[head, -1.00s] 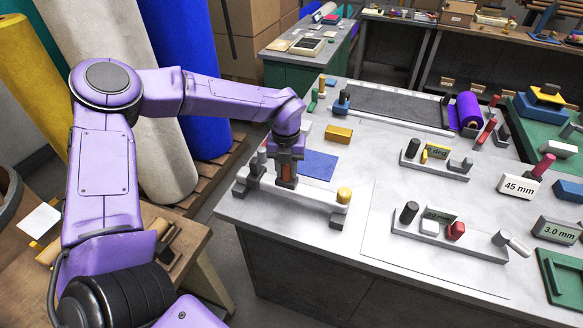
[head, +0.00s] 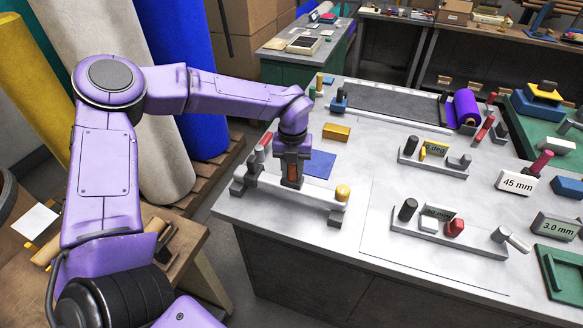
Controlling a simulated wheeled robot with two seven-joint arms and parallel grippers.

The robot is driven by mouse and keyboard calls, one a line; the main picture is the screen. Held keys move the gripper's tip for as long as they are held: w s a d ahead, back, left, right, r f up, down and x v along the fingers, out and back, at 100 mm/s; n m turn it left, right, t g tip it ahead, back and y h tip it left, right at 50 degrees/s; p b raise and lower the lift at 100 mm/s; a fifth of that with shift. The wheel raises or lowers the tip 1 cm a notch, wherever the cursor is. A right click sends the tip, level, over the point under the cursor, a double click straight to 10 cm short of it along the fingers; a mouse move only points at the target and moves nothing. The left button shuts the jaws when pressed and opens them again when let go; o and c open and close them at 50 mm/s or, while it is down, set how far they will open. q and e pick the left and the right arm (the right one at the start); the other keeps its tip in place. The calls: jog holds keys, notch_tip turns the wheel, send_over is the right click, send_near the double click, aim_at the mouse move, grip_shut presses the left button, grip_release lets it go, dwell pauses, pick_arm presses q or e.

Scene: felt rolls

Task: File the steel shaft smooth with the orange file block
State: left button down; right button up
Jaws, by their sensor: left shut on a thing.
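The steel shaft (head: 322,197) is a light grey bar held between dark end supports at the near left of the bench, with a yellow knob (head: 343,192) at its right end. My left gripper (head: 292,178) points down over the middle of the shaft. My right gripper is out of view.
A blue sheet (head: 319,164) and a yellow block (head: 336,132) lie behind the shaft. Two gauge fixtures (head: 437,228) (head: 434,160) stand to the right. A purple felt roll (head: 466,106) lies at the back. Bare bench (head: 385,150) lies between.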

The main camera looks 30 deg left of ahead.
pick_arm(q)
jog(key=shift+s+a+p, duration=0.2)
jog(key=shift+a+p, duration=0.15)
jog(key=shift+a, duration=0.55)
jog(key=shift+s+a+f, duration=0.1)
jog(key=shift+a+f, duration=0.05)
jog(key=shift+a, duration=0.05)
jog(key=shift+d, duration=0.1)
jog(key=shift+r+p, duration=0.6)
jog(key=shift+r, duration=0.2)
notch_tip(320, 180, up, 5)
jog(key=p, duration=0.3)
jog(key=shift+p, duration=0.3)
